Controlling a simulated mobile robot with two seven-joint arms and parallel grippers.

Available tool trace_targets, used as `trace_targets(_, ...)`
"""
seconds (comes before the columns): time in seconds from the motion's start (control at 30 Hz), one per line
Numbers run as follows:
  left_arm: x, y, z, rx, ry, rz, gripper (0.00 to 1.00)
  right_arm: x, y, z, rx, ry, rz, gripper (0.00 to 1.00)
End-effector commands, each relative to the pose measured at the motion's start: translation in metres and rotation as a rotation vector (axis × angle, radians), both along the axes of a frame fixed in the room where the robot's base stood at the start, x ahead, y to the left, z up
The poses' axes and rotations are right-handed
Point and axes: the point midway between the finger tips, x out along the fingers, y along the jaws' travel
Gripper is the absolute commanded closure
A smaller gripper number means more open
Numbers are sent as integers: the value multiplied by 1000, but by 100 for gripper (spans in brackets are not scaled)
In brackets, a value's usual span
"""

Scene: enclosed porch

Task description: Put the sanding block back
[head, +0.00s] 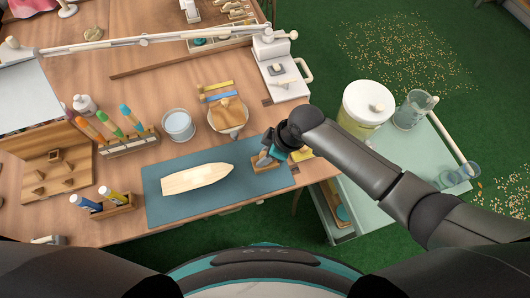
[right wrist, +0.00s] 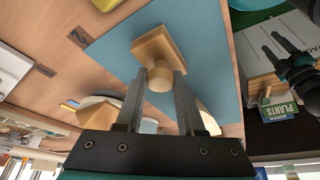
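The sanding block is a wooden plate with a round knob. In the head view the sanding block (head: 266,166) is at the right end of the blue mat (head: 160,207). In the right wrist view the sanding block (right wrist: 160,44) is over the mat, its knob between the fingertips. My right gripper (head: 268,156) is shut on the knob; it also shows in the right wrist view (right wrist: 161,80). Whether the block touches the mat is not clear. My left gripper (right wrist: 280,46) appears at the right of the right wrist view, fingers apart and empty.
A pale wooden board piece (head: 197,179) lies on the mat. A dish (head: 228,115), a cup (head: 179,125), a marker rack (head: 130,146) and a small bottle holder (head: 108,206) stand around it. A green cart (head: 395,165) with a lidded jar (head: 366,105) is at right.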

Motion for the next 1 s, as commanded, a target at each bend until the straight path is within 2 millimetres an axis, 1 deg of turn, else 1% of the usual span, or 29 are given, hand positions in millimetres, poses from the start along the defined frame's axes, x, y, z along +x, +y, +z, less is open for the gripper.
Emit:
trace_targets(0.03, 0, -1, 0, -1, 0, 0, 50, 0, 0, 0, 0, 0, 0, 57)
trace_targets(0.2, 0, -1, 0, -2, 0, 0, 50, 0, 0, 0, 0, 1, 0, 38)
trace_targets(0.27, 0, -2, 0, -2, 0, 0, 50, 0, 0, 0, 0, 1, 0, 33)
trace_targets(0.47, 0, -2, 0, -2, 0, 1, 50, 0, 0, 0, 0, 1, 0, 33)
trace_targets(0.57, 0, -2, 2, -2, 0, 1, 50, 0, 0, 4, 1, 0, 0, 33)
trace_targets(0.67, 0, -2, 5, -2, 0, 1, 50, -1, -4, 12, 0, -1, 0, 33)
trace_targets(0.77, 0, -2, 11, -2, 0, 1, 50, -2, -9, 27, 1, -2, 1, 33)
trace_targets(1.0, 0, -2, 24, -2, -1, 2, 50, -8, -27, 72, 0, -1, 0, 33)
